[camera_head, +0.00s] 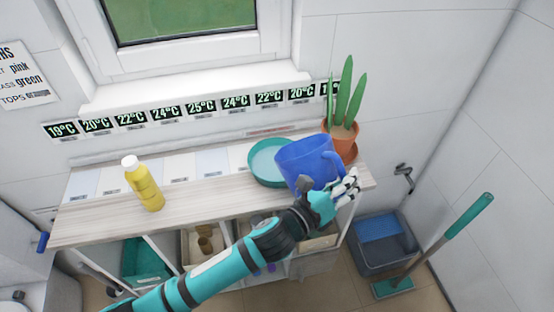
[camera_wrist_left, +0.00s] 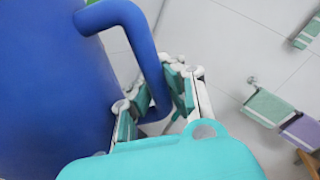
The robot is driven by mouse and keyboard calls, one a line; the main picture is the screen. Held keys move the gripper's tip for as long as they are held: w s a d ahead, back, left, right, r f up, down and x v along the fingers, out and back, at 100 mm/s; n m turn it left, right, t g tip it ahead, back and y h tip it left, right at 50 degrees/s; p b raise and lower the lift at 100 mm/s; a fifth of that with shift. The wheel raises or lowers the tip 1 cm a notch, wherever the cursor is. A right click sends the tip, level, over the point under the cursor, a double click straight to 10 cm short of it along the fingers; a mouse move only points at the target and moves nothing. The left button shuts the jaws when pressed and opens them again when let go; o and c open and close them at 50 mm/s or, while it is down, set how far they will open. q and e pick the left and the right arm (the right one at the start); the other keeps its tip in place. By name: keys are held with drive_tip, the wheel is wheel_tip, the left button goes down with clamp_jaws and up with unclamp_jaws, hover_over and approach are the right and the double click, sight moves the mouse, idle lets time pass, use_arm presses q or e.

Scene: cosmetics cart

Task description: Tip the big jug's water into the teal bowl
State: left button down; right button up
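The big blue jug (camera_head: 308,165) is at the right part of the wooden shelf top, overlapping the right side of the teal bowl (camera_head: 256,172) in the head view. The jug looks slightly tilted; whether it touches the shelf is hard to tell. Its water is not visible. The bowl's inside looks pale, and I cannot tell if it holds water. My left gripper (camera_head: 347,187) is at the jug's right side. In the left wrist view the jug's handle (camera_wrist_left: 150,62) passes between the fingers (camera_wrist_left: 157,107), which look closed around it. My right gripper is not in view.
A potted plant (camera_head: 343,137) stands close behind the jug. A yellow bottle (camera_head: 145,186) stands at the left of the shelf top (camera_head: 215,192), with free room between it and the bowl. A blue-grey bin (camera_head: 385,255) and a teal-handled brush (camera_head: 455,228) are on the floor at right.

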use_arm(q)
drive_tip(key=s+d+f+m+b, duration=0.1)
drive_tip(key=s+f+m+b, duration=0.1)
drive_tip(key=f, duration=0.3)
drive_tip(key=s+d+f+m+b, duration=0.1)
drive_tip(key=d+f+m+b, duration=0.1)
drive_tip(key=f+m+b, duration=0.3)
drive_tip(key=shift+s+d+f+m+t, duration=0.25)
drive_tip(key=shift+s+f+m+t, duration=0.05)
drive_tip(key=shift+s+f, duration=0.1)
